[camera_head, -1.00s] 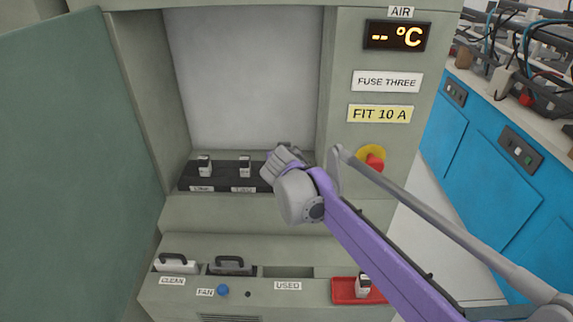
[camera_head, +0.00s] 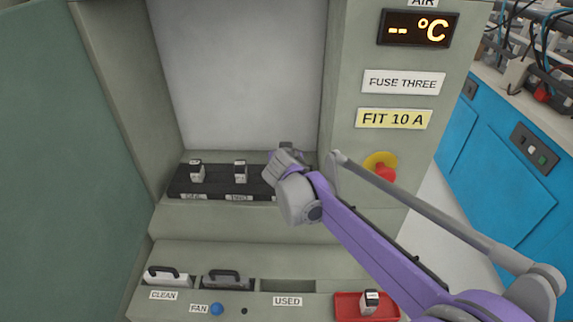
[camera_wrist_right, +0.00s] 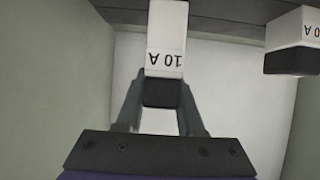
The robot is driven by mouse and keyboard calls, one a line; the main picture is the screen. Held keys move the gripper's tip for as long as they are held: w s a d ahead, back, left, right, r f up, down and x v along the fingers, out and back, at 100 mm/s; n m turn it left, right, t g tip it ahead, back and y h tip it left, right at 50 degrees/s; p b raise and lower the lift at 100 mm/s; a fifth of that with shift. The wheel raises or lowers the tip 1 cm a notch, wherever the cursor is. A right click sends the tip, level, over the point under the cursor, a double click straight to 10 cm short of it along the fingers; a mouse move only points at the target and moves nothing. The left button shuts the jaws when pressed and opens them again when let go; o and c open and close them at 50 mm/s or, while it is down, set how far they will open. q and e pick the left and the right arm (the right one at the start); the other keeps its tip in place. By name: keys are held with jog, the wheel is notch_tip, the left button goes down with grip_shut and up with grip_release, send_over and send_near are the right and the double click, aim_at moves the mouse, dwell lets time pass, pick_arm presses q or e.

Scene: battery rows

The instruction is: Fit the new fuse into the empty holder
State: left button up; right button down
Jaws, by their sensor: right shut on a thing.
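My right gripper (camera_head: 284,160) is at the right end of the black fuse rail (camera_head: 214,186) in the cabinet. In the right wrist view it (camera_wrist_right: 158,112) is shut on a white fuse (camera_wrist_right: 166,40) marked 10 A, with a black end between the fingers. The fuse's far end overlaps the dark rail (camera_wrist_right: 225,14); whether it touches the holder I cannot tell. Two fuses stand in the rail, a left one (camera_head: 196,172) and a middle one (camera_head: 240,172). The third holder is hidden behind my gripper. My left gripper is not in view.
A red tray (camera_head: 343,306) at the front right holds another fuse (camera_head: 371,301). Two black-handled items stand in the lower slots (camera_head: 221,280); the USED slot (camera_head: 288,285) looks empty. The open door (camera_head: 55,150) bounds the left.

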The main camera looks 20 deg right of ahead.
jog(key=shift+f, duration=1.85)
jog(key=c, duration=0.5)
grip_release()
jog(key=shift+f+b, duration=0.15)
jog(key=shift+b, duration=0.15)
jog(key=shift+r, duration=0.2)
jog(key=p+v, duration=0.2)
jog(key=v, duration=1)
jog(key=s+a+f+n+g+y, duration=0.1)
jog(key=s+a+f+g, duration=0.1)
jog(key=s+f, duration=0.4)
jog(key=s+a+f+n+g+y, duration=0.2)
jog(key=s+f, duration=0.3)
jog(key=s, duration=0.6)
jog(key=s+a+f+n+g+y, duration=0.2)
jog(key=s+f, duration=0.4)
jog(key=s, duration=0.3)
jog(key=shift+s+f, duration=0.2)
jog(key=shift+f, duration=0.2)
